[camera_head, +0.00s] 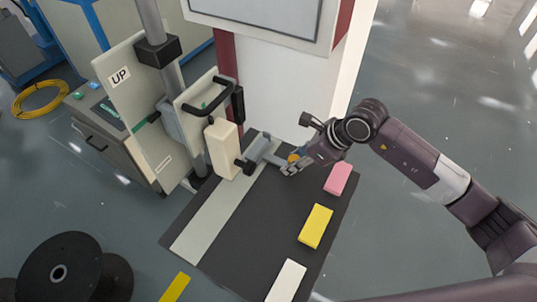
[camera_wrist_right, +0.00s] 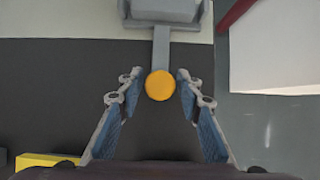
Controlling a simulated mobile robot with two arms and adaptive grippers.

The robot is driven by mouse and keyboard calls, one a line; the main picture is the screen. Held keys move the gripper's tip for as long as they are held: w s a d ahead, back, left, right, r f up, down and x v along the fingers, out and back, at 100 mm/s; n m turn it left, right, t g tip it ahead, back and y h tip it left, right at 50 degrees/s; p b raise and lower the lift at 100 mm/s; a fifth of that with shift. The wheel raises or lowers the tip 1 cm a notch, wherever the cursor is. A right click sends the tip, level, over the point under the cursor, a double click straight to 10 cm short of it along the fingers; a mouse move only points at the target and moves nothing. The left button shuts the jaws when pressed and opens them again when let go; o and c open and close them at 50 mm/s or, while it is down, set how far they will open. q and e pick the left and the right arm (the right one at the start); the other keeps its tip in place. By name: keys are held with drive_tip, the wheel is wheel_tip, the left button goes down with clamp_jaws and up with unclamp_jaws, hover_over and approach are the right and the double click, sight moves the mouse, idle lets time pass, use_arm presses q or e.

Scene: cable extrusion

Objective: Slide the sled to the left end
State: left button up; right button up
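The grey block that appears to be the sled (camera_head: 258,150) sits at the far end of a pale strip on the dark mat, beside a cream block (camera_head: 222,148). In the right wrist view the grey sled (camera_wrist_right: 162,12) is at the top. A rod leads from it to a round orange knob (camera_wrist_right: 160,86), which also shows in the head view (camera_head: 293,157). My right gripper (camera_head: 289,168) is at the knob. In the right wrist view its fingers (camera_wrist_right: 160,80) are spread on either side of the knob, with gaps visible. My left gripper is not in view.
The dark mat (camera_head: 262,222) carries a pink block (camera_head: 338,178), a yellow block (camera_head: 315,226) and a white block (camera_head: 286,281). A panel marked UP (camera_head: 130,100) and a black handle (camera_head: 209,96) stand left of the sled. A black spool (camera_head: 60,270) is at lower left.

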drive_tip(key=c, duration=0.6)
drive_tip(key=shift+s+a, duration=0.7)
drive_tip(key=shift+s, duration=0.3)
drive_tip(key=shift+s+a, duration=0.65)
drive_tip(key=shift+s, duration=0.35)
drive_tip(key=shift+s+a, duration=0.6)
drive_tip(key=shift+s, duration=0.35)
drive_tip(key=shift+s+a, duration=0.55)
drive_tip(key=shift+s, duration=0.25)
drive_tip(key=shift+s+a, duration=0.7)
drive_tip(key=shift+s, duration=0.35)
drive_tip(key=shift+s+a, duration=0.7)
drive_tip(key=shift+s, duration=0.35)
drive_tip(key=shift+s+a+b, duration=0.15)
drive_tip(key=shift+s+a, duration=0.5)
drive_tip(key=shift+s, duration=0.3)
drive_tip(key=shift+s+a+b, duration=0.2)
drive_tip(key=shift+s+a, duration=0.45)
drive_tip(key=shift+s, duration=0.35)
drive_tip(key=shift+s+a+b, duration=0.15)
drive_tip(key=shift+s+a, duration=0.5)
drive_tip(key=shift+s, duration=0.3)
